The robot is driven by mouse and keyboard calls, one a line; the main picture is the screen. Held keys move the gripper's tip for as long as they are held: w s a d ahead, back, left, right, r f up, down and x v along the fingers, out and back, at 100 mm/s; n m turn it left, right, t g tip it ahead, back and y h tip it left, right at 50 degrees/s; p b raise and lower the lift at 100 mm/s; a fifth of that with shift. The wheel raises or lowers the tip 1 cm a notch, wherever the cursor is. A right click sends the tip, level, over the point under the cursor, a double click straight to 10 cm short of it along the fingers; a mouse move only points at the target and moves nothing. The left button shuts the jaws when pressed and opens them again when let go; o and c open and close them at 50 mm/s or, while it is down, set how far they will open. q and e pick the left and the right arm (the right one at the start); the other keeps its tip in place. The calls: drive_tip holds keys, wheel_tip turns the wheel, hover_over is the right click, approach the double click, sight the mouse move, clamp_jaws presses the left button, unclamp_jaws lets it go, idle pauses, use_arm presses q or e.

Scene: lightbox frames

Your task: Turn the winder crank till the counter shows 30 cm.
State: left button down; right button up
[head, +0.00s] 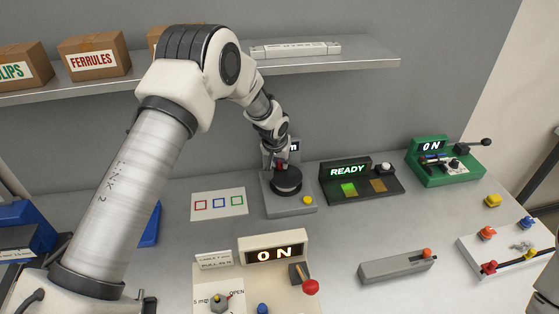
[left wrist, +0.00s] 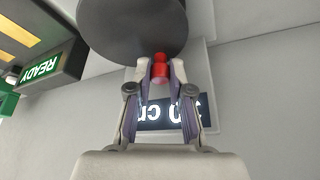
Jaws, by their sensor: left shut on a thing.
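The winder (head: 290,204) is a grey box with a dark round drum (head: 287,184) on top and a yellow button at its front right. My left gripper (head: 279,164) is over the drum's back edge. In the left wrist view the gripper (left wrist: 160,68) is shut on the red crank knob (left wrist: 160,72), beside the dark drum (left wrist: 130,25). The counter (left wrist: 172,112) appears upside down behind the fingers. It reads "0 cm" with a digit in front that is partly hidden, so I cannot tell it. My right gripper is out of view.
A black box with a lit READY sign (head: 348,170) stands right of the winder. A card with coloured squares (head: 219,204) lies left. A cream ON box with a red-knobbed lever (head: 272,255) is in front. A green ON device (head: 446,170) stands back right.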

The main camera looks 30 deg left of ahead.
sight(277, 176)
use_arm(q)
drive_tip(key=c, duration=1.1)
unclamp_jaws()
drive_tip(key=shift+f, duration=0.1)
drive_tip(key=shift+o, duration=0.2)
drive_tip(key=shift+w, duration=0.1)
drive_tip(key=v, duration=0.7)
